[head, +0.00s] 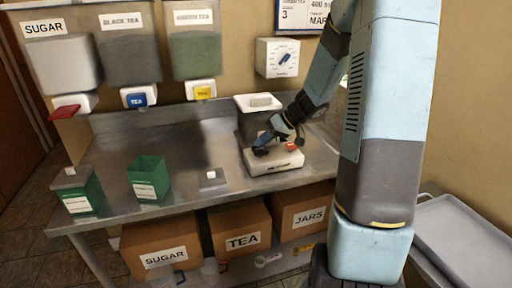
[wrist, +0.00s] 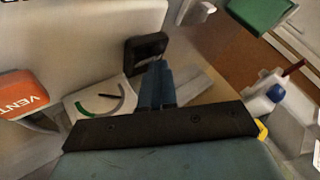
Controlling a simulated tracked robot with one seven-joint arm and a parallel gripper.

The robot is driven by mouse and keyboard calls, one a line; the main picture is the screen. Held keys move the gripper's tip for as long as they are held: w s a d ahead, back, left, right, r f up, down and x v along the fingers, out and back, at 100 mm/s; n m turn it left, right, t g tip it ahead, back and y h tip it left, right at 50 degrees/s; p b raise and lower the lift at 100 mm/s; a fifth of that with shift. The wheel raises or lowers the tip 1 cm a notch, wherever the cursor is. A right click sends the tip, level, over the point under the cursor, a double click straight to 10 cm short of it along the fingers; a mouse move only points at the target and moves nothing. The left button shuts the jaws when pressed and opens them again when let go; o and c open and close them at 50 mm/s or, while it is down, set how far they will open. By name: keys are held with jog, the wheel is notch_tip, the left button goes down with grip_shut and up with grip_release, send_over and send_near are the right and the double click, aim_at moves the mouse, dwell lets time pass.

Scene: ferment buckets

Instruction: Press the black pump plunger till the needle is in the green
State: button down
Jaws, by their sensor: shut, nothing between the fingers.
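The white pump unit (head: 272,168) sits on the steel counter, below and around my gripper (head: 264,146). In the wrist view my gripper (wrist: 160,72) is shut and empty. Its blue fingertips overlap the lower edge of the square black plunger (wrist: 147,44); I cannot tell whether they touch it. The gauge (wrist: 98,104) lies just left of the fingers, with a green arc and a short black needle. The needle appears beside the arc's upper end; its exact reading is too small to tell. A gripper crosspiece hides part of the gauge's lower edge.
An orange-red VENT part (wrist: 22,94) is left of the gauge. A lidded container (head: 258,104) stands behind the pump. Green boxes (head: 150,181) and a small lid (head: 212,181) sit left on the counter. A wall dial (head: 284,58) hangs above.

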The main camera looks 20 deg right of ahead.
aim_at(263, 148)
jog(key=shift+r, duration=1.3)
jog(key=shift+r, duration=0.1)
jog(key=shift+r, duration=2.4)
dwell(0.5)
jog(key=s+a+r+m+t+h, duration=0.1)
jog(key=s+r+h, duration=0.3)
jog(key=s, duration=1)
jog(key=s+a+r+m+h, duration=0.1)
jog(key=s+r+m+h, duration=0.2)
jog(key=s, duration=1.1)
notch_tip(263, 148, up, 3)
jog(key=shift+a+r+t+h, duration=0.2)
jog(key=shift+t+h, duration=0.2)
jog(key=shift+h, duration=0.3)
